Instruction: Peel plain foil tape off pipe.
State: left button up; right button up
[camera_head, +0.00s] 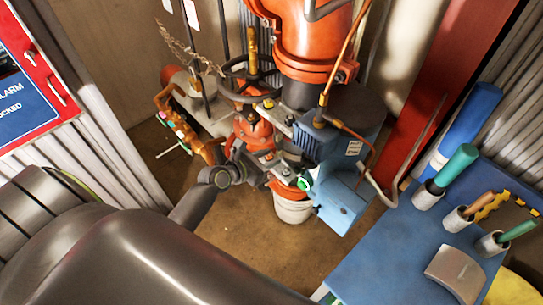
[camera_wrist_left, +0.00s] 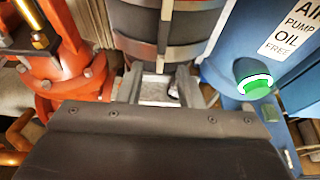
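In the left wrist view a dark grey banded pipe (camera_wrist_left: 165,32) stands upright at the top middle. A plain silvery patch, which looks like the foil tape (camera_wrist_left: 158,91), shows below it, between my fingers. My left gripper (camera_wrist_left: 164,88) is open, one finger on each side of this patch. I cannot tell whether the fingers touch it. In the head view my left gripper (camera_head: 268,165) reaches in from the left to the pipework below the large orange flange (camera_head: 308,45). The tape is too small to make out there. My right gripper is not in view.
An orange valve body (camera_wrist_left: 65,70) stands close on the left and a blue pump unit (camera_wrist_left: 235,50) with a green-and-white cap (camera_wrist_left: 255,86) on the right. A white bucket (camera_head: 293,208) sits below. A blue bench (camera_head: 390,255) with tool holders is at the right.

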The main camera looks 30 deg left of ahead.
pick_arm(q)
jog(key=shift+x, duration=0.75)
jog(key=shift+c, duration=0.3)
grip_shut()
jog(key=shift+s+a+f, duration=0.1)
jog(key=shift+s, duration=0.1)
jog(key=s+a, duration=0.3)
jog(key=s, duration=0.5)
jog(key=shift+s+p, duration=0.15)
jog(key=shift+p, duration=0.25)
jog(key=shift+s, duration=0.1)
dwell(0.5)
